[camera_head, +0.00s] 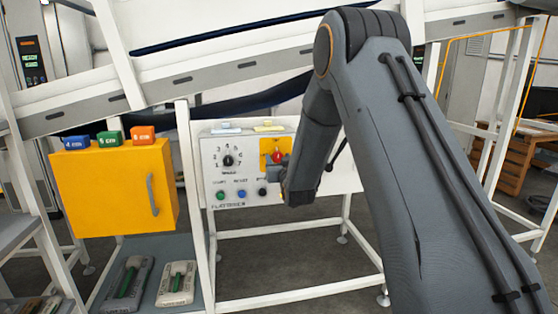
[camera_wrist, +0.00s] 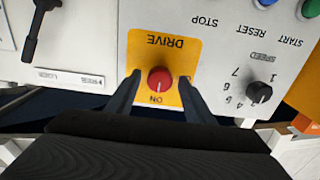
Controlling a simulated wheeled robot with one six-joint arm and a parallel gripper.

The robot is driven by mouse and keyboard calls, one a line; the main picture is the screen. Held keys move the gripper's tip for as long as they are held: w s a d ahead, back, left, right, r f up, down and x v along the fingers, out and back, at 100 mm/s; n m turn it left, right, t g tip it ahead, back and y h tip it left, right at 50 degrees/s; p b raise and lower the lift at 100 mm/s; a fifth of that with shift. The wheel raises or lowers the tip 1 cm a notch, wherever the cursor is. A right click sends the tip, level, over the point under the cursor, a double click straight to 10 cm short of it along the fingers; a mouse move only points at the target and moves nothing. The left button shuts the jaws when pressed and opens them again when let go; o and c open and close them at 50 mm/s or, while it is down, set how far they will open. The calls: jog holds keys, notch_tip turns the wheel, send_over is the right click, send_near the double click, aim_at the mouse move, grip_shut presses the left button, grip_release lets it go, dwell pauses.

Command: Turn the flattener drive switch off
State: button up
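The drive switch is a red round knob (camera_head: 278,157) on a yellow plate on the white control panel (camera_head: 210,181). In the wrist view the red knob (camera_wrist: 159,79) sits on the yellow plate (camera_wrist: 160,48) marked DRIVE, with ON printed on the knob's near side. A light mark on the knob appears to point towards ON. My gripper (camera_wrist: 158,88) is open, with one dark finger on each side of the knob. Yellow shows between knob and fingers, so they look apart from it. In the head view my gripper (camera_head: 276,174) is partly hidden by my arm.
A black speed dial (camera_wrist: 258,92) is beside the plate, and a black lever (camera_wrist: 37,28) is on the other side. Green (camera_head: 220,195) and blue (camera_head: 242,194) buttons sit low on the panel. A yellow box (camera_head: 105,195) stands left. The conveyor frame (camera_head: 225,70) crosses above.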

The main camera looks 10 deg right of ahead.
jog(key=c, duration=0.9)
jog(key=shift+n+b, duration=0.3)
jog(key=shift+b, duration=0.05)
jog(key=n+b, duration=0.3)
jog(key=shift+f+n, duration=0.15)
jog(key=shift+n, duration=0.25)
jog(key=n+b, duration=0.3)
jog(key=n, duration=0.1)
jog(key=n+b, duration=0.3)
jog(key=n, duration=0.2)
jog(key=shift+n+b, duration=1.3)
jog(key=shift+n, duration=1)
jog(key=o, duration=1)
